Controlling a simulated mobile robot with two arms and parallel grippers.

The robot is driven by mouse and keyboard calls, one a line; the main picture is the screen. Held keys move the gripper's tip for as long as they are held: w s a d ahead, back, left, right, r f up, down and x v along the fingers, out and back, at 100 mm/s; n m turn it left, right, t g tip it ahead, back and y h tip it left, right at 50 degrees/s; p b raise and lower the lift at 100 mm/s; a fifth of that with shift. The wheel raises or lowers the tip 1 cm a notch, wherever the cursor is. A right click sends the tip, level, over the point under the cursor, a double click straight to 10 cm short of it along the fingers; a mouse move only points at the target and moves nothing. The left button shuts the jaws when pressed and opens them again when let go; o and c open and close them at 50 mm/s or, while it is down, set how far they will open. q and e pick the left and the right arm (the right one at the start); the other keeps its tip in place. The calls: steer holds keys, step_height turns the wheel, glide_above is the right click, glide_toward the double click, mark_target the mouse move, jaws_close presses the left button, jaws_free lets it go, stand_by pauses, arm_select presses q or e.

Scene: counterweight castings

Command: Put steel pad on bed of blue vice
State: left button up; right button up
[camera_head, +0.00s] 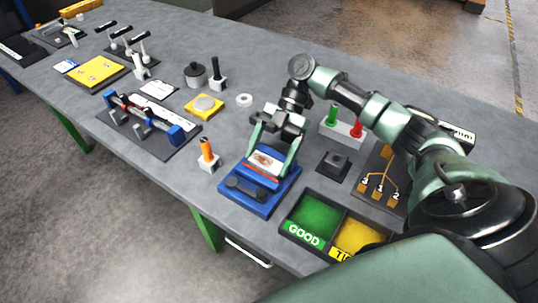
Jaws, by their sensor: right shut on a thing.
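The blue vice (260,208) stands near the front edge of the grey table. My right gripper (269,160) reaches in over the rear part of the vice, pointing down. Its two pale green fingers are shut on a flat light plate with a brownish mark (265,161), which looks like the steel pad. The plate is between the fingers, at or just above the vice; I cannot tell whether it touches the bed. The gripper and plate hide part of the vice. My left gripper is not in view.
A tray with a green GOOD compartment (316,214) and a yellow one stands right of the vice. An orange-topped post (207,150) is close on its left. A dark block (332,165) and a holder with green and red handles (343,127) stand right of the gripper.

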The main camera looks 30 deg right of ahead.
steer(key=o, duration=2)
steer(key=shift+f, duration=0.1)
steer(key=shift+w+d+r, duration=0.1)
steer(key=shift+d+r, duration=0.1)
steer(key=shift+r, duration=0.05)
steer(key=b+v, duration=0.2)
steer(key=v, duration=0.9)
steer(key=shift+r, duration=0.25)
steer(key=shift+d, duration=0.1)
